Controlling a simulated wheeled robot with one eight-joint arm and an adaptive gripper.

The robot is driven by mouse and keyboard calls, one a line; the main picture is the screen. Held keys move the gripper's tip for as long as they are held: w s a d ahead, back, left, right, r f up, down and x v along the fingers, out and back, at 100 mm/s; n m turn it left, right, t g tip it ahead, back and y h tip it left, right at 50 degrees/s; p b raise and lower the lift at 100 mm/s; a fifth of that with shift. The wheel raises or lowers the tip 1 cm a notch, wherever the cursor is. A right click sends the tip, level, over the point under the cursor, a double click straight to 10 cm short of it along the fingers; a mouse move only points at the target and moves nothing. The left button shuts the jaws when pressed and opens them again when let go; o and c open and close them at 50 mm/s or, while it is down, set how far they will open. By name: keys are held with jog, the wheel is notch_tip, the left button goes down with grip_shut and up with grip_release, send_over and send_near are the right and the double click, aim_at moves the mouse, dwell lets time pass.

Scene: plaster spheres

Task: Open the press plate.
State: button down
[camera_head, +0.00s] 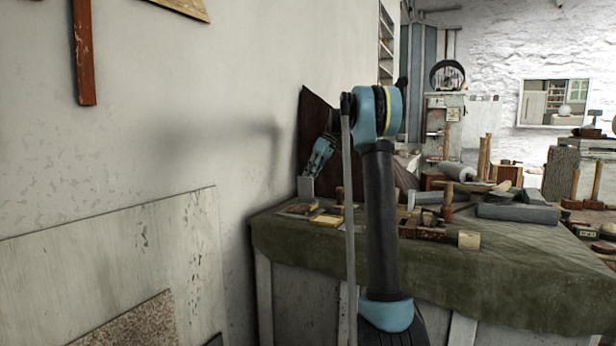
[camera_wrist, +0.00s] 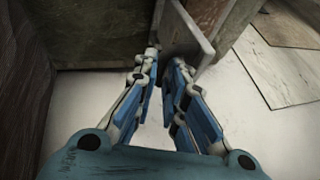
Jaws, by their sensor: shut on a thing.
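A thin grey plate (camera_wrist: 188,28) with a pale edge stands upright at the top of the wrist view; I take it to be the press plate. Its lower part reaches between the fingertips of my gripper (camera_wrist: 165,57), which is shut on it. The fingers stand a little apart with the plate between their tips. In the head view my gripper (camera_head: 313,172) points down at the far left corner of the bench, over a small pale grey upright piece (camera_head: 305,187), likely the same plate. My arm hides part of the bench behind it.
The bench (camera_head: 480,265) has a green cloth and holds several mallets, blocks and tools. A dark brown panel (camera_head: 314,105) leans by the wall behind my gripper. A large pale board (camera_head: 120,265) leans against the wall at left. Bare floor (camera_wrist: 85,105) shows below my gripper.

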jog(key=shift+w+d+f, duration=0.4)
jog(key=shift+w+f, duration=0.2)
jog(key=shift+f, duration=0.05)
jog(key=c, duration=1.7)
grip_release()
jog(key=shift+a, duration=0.1)
jog(key=shift+w+r, duration=0.1)
jog(key=shift+r, duration=0.05)
jog(key=v, duration=1.1)
jog(key=shift+r, duration=0.3)
